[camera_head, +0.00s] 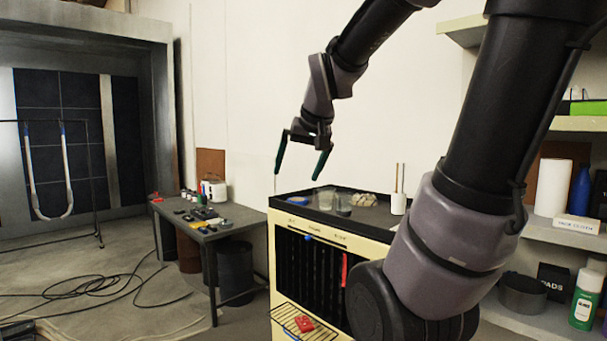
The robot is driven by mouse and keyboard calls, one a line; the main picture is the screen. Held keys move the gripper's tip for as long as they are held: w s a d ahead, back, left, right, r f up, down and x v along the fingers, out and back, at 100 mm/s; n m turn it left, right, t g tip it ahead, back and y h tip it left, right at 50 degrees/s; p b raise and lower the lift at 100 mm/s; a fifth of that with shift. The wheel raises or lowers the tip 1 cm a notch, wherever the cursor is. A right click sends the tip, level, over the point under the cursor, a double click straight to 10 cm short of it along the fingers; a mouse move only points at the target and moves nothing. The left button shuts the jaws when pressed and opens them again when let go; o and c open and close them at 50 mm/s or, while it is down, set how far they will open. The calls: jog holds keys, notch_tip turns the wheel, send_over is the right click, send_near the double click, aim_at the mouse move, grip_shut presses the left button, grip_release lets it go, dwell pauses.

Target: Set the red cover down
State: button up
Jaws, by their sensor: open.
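A small red piece (304,323), which looks like the red cover, lies on the wire shelf (287,313) at the low front of the cream cabinet (281,262). My gripper (298,172) is open and empty, its two fingers spread and pointing down. It hangs in the air above the cabinet's dark top, well above the red piece and apart from everything. A second red thing (344,269), narrow and upright, shows on the cabinet's front; my arm partly hides that side.
The cabinet's dark tray top (300,206) holds clear cups, crumpled pale material and a white holder with sticks. A grey table (215,233) with small items stands left. Cables (90,288) cross the floor. Shelves (545,232) with bottles stand right.

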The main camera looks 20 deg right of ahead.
jog(key=s+a+y, duration=0.1)
jog(key=s+a, duration=0.2)
jog(key=s, duration=0.7)
jog(key=shift+r+m+y, duration=0.15)
jog(key=shift+m+y, duration=0.15)
jog(key=shift+m, duration=0.1)
